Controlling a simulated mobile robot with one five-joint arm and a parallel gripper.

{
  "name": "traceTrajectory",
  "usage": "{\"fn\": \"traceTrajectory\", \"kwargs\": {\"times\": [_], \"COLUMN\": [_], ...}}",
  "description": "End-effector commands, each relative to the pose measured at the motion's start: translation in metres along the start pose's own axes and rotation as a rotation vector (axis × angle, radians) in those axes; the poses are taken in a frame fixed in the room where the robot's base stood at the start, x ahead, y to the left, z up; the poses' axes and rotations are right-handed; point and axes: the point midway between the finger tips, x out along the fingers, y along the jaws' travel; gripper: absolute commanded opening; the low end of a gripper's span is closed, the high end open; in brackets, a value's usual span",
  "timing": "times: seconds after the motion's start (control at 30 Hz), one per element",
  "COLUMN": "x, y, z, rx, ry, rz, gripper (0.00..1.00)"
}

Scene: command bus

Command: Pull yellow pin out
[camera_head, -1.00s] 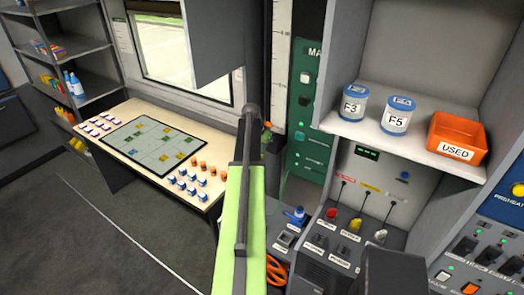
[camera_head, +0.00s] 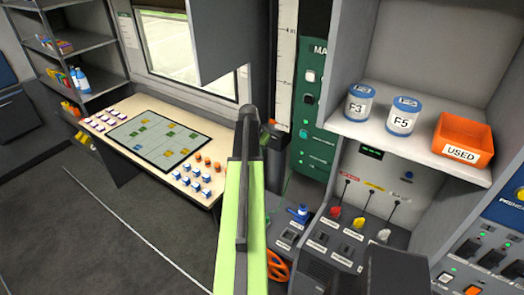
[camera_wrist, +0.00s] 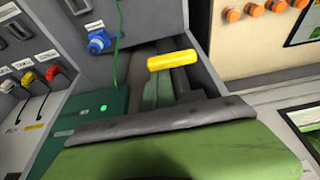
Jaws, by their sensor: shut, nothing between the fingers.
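A yellow cylindrical handle (camera_wrist: 172,60), which I take for the yellow pin, lies crosswise near the middle of the wrist view. My gripper (camera_wrist: 173,88) is shut and empty just below it in that view, with dark finger parts close under the handle. I cannot tell whether they touch. The handle's lower part and its socket are hidden. In the head view my green arm blocks this spot. A separate yellow plug (camera_head: 359,223) sits between a red plug (camera_head: 335,211) and a white plug (camera_head: 384,235) on the console.
A blue valve or connector (camera_head: 298,213) and an orange wheel (camera_head: 277,265) are close right of my arm. A table (camera_head: 120,165) with a map and small blocks stands left. A shelf holds two jars and an orange bin (camera_head: 463,140). Open floor lies at the lower left.

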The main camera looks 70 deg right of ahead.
Motion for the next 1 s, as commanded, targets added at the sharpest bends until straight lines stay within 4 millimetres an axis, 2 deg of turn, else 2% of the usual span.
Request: {"fn": "traceTrajectory", "kwargs": {"times": [0.03,0.3,0.4,0.5,1.0], "x": [-0.016,-0.073,-0.088,-0.093,-0.091], "y": [-0.001,0.000,0.000,-0.001,-0.004], "z": [0.003,-0.002,-0.002,-0.001,0.002], "rx": [-0.002,-0.004,-0.004,-0.004,-0.009], "ry": [-0.009,-0.003,-0.001,0.000,0.002], "rz": [-0.002,-0.004,-0.004,-0.005,-0.006], "gripper": [0.00,0.00,0.00,0.00,0.00]}}
